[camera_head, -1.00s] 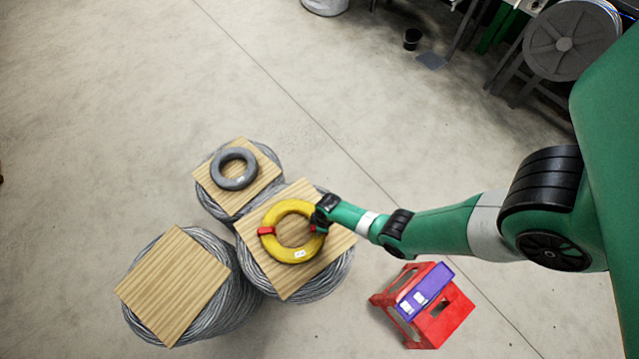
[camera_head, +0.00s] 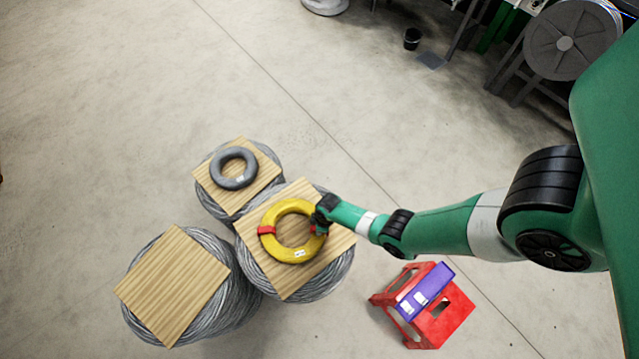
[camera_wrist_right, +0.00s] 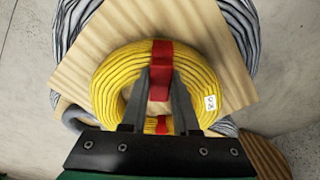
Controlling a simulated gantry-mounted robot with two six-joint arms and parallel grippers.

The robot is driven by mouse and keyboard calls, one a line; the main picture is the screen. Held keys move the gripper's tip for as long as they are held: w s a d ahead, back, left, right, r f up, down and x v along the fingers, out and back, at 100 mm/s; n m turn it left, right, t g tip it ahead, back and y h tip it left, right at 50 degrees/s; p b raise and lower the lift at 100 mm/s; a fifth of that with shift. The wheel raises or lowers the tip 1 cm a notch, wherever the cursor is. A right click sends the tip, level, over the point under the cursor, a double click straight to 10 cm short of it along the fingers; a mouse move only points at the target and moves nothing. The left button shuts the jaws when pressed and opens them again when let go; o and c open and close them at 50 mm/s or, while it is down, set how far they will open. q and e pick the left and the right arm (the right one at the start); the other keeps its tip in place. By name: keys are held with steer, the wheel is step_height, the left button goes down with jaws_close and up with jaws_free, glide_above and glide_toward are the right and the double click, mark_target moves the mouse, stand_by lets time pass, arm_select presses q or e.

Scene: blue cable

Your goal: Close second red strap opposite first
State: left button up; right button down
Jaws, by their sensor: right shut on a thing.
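The yellow coil (camera_head: 292,258) lies flat on a wooden board on the middle cable stack. One red strap (camera_head: 266,230) wraps its left side. A second red strap (camera_head: 319,230) is on the opposite, right side, partly hidden by my right gripper (camera_head: 321,217). In the right wrist view, my right gripper (camera_wrist_right: 160,78) is shut on this second red strap (camera_wrist_right: 161,52), its fingers on either side of the strap's inner part. The first red strap (camera_wrist_right: 162,127) shows beyond, between the fingers. My left gripper is not in view.
A grey ring (camera_head: 234,185) lies on the board behind. A bare board (camera_head: 172,285) tops the front-left cable stack (camera_head: 232,305). A red stool (camera_head: 448,318) with a purple box (camera_head: 426,290) stands front right. The floor (camera_head: 110,120) at the left is clear.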

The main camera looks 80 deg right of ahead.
steer(key=shift+f, duration=0.15)
stand_by(0.5)
steer(key=shift+c, duration=2.1)
jaws_free()
